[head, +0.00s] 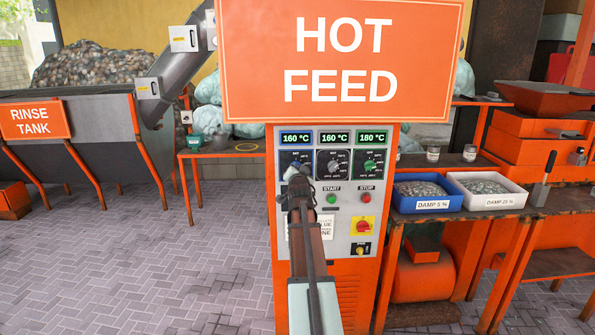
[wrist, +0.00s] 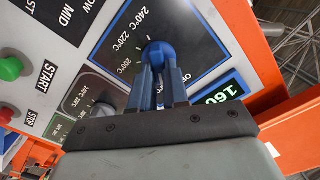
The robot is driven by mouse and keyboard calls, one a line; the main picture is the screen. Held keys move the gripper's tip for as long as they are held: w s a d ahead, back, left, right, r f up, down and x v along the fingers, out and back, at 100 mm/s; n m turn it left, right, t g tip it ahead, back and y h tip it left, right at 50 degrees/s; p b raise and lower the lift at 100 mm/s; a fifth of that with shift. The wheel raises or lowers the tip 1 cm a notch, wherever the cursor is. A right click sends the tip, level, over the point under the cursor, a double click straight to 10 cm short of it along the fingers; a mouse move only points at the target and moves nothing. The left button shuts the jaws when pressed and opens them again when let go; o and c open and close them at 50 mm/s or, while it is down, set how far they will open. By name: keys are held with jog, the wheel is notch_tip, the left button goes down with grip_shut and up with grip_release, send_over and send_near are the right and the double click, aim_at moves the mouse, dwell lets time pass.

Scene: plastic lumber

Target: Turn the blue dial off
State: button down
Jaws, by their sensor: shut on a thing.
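The blue dial (wrist: 158,50) is on the panel's dark dial face, with 200, 220 and 240 °C marks beside it in the wrist view. My gripper (wrist: 157,72) is shut on the blue dial, one finger on each side of it. In the head view my gripper (head: 298,175) reaches up to the upper-left dial of the control panel and partly hides it. An "OFF" mark is partly hidden beside the fingers. I cannot tell where the dial points. The blue-framed display (head: 297,138) above it reads 160 °C.
A black dial (head: 333,163) and a green dial (head: 370,165) sit to the right. Below are the green START button (head: 331,198), red STOP button (head: 367,197) and a red-on-yellow switch (head: 362,227). The HOT FEED sign (head: 340,105) overhangs the panel.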

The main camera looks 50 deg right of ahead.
jog(key=n, duration=0.6)
jog(key=shift+w+a+r+n, duration=0.1)
jog(key=shift+n, duration=0.3)
dwell(0.5)
jog(key=c, duration=1.1)
grip_release()
jog(key=v, duration=1.3)
jog(key=shift+s+a, duration=0.25)
jog(key=shift+a, duration=0.05)
jog(key=shift+n, duration=0.3)
